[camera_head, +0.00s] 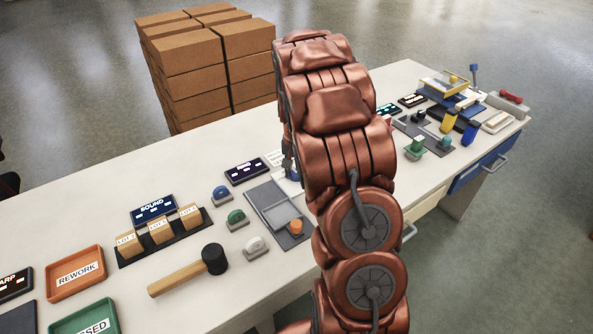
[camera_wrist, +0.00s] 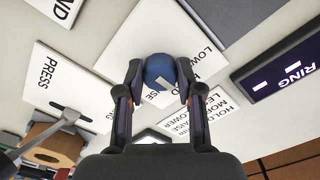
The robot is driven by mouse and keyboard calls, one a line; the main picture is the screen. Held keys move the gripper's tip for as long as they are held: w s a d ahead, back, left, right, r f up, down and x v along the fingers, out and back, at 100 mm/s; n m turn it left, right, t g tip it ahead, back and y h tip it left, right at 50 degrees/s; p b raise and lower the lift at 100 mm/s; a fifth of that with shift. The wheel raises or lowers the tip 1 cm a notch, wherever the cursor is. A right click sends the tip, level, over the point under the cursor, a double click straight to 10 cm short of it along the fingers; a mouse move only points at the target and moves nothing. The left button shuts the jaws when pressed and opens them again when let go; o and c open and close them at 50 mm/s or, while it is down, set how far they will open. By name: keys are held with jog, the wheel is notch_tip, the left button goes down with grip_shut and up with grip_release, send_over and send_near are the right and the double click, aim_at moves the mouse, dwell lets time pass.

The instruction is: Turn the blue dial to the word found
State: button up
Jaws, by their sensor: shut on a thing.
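The blue dial (camera_wrist: 160,69) is round, with a pale pointer mark on its top, and sits on a white plate (camera_wrist: 128,50) in the wrist view. The plate carries printed words; "LOWER" is readable beside the dial, and other lettering is partly covered. My gripper (camera_wrist: 158,78) has one finger on each side of the dial and is shut on it. In the head view my copper-coloured arm covers most of the gripper and the dial.
A white card reading "PRESS" (camera_wrist: 72,88) and a listing card (camera_wrist: 205,125) lie near the dial. A dark "RING" display (camera_wrist: 283,75) is to the right. On the bench are a mallet (camera_head: 180,279), a "REWORK" tray (camera_head: 75,292) and a three-box rack (camera_head: 128,257). Cartons (camera_head: 190,80) stand behind.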

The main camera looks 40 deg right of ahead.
aim_at(296, 173)
jog(key=o, duration=1.2)
jog(key=shift+c, duration=0.2)
jog(key=shift+r, duration=0.1)
notch_tip(296, 173, up, 12)
jog(key=shift+s+a, duration=0.1)
jog(key=s+a+r+n+p, duration=0.2)
jog(key=s+a+r, duration=0.2)
jog(key=s+a, duration=0.35)
jog(key=s+a+r+n+p, duration=0.3)
jog(key=s+a+r, duration=0.1)
jog(key=s+a, duration=0.4)
jog(key=s+a+n+g+p, duration=0.1)
jog(key=s+a, duration=0.3)
jog(key=s, duration=0.4)
jog(key=s+a+r+n+p, duration=0.1)
jog(key=s+a+n+p, duration=0.1)
jog(key=s, duration=0.6)
jog(key=a+n, duration=0.1)
jog(key=a, duration=0.1)
jog(key=shift+s+a+n+g, duration=0.25)
jog(key=shift+a+n+g, duration=0.05)
jog(key=shift+g, duration=0.1)
